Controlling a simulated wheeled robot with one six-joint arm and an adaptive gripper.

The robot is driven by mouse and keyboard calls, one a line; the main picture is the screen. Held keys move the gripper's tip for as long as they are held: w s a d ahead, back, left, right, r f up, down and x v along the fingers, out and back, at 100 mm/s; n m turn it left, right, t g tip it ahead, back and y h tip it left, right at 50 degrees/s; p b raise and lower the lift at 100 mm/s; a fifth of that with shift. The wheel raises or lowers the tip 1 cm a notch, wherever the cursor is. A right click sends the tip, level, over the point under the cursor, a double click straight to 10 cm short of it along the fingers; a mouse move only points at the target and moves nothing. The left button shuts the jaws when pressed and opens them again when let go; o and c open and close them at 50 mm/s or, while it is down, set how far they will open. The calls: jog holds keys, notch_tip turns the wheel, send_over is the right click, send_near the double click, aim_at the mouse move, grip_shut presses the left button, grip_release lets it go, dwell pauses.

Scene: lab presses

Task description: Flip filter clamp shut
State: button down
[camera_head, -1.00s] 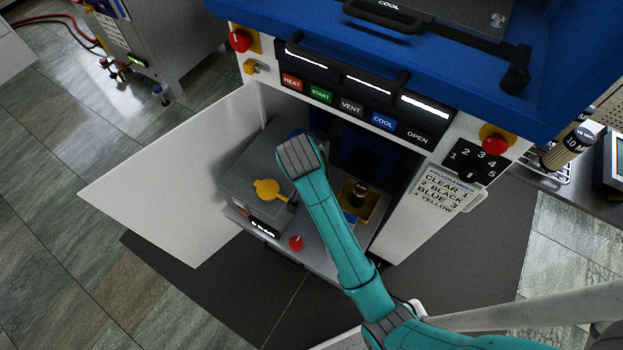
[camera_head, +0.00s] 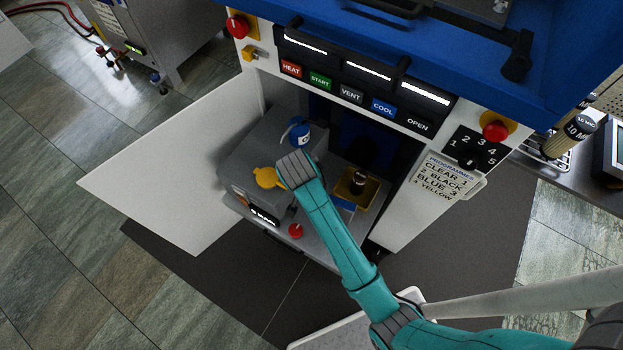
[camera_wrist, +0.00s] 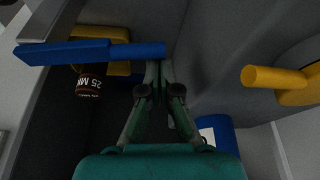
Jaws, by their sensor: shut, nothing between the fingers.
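No part is marked as the filter clamp. A long blue bar like a lever (camera_wrist: 90,51) lies across the upper left of the wrist view, and its right end is close to my fingertips. A blue piece (camera_head: 343,206) shows beside the yellow tray in the head view. A yellow round part with a handle (camera_head: 264,178) sits on the grey unit; a yellow bar (camera_wrist: 272,78) shows at the right of the wrist view. My gripper (camera_wrist: 160,72) is shut and empty. I cannot tell whether it touches the blue bar. In the head view my wrist hides the fingers.
A brown bottle (camera_wrist: 89,86) stands by the yellow tray (camera_head: 342,188). A blue canister (camera_head: 301,133) stands on the grey unit (camera_head: 243,160). A red knob (camera_head: 296,230) is at the front. The white open door (camera_head: 165,165) is left, the button panel (camera_head: 350,92) above.

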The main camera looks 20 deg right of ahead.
jog(key=shift+a, duration=0.1)
jog(key=shift+s+a+n+y, duration=0.3)
jog(key=shift+s+a+n, duration=0.4)
jog(key=shift+s+n, duration=0.15)
jog(key=s+a+n+y, duration=0.1)
jog(key=s+n+y, duration=0.2)
jog(key=s+n, duration=0.9)
jog(key=s, duration=0.3)
jog(key=shift+a+t+y, duration=0.15)
jog(key=shift+t+y, duration=0.25)
jog(key=shift+s+f, duration=0.15)
jog(key=shift+s, duration=0.1)
notch_tip(320, 180, up, 11)
jog(key=shift+w+a+f, duration=0.15)
jog(key=shift+w, duration=0.3)
dwell(0.5)
